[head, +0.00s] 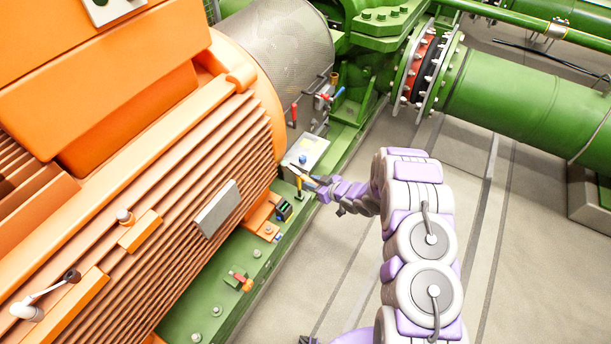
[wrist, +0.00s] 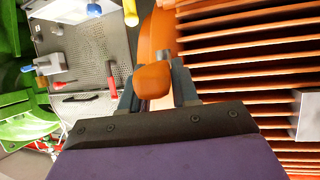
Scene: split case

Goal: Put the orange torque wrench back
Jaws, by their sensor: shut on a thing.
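My gripper (wrist: 155,85) is shut on the orange torque wrench (wrist: 153,80). In the wrist view its rounded orange end shows between the two dark fingers. More orange lies beyond it, and I cannot tell where the wrench ends and the orange motor behind begins. In the head view my gripper (head: 313,181) is beside the orange motor, just in front of a pale plate (head: 312,150) with a blue knob. The wrench is too small there to make out clearly.
The finned orange motor (head: 130,235) fills the left, above a green base (head: 205,312). A yellow-handled tool (head: 299,184) and a dark box (head: 284,209) are close to my gripper. A red-handled tool (wrist: 112,84) shows in the wrist view. Open floor (head: 300,275) lies to the right.

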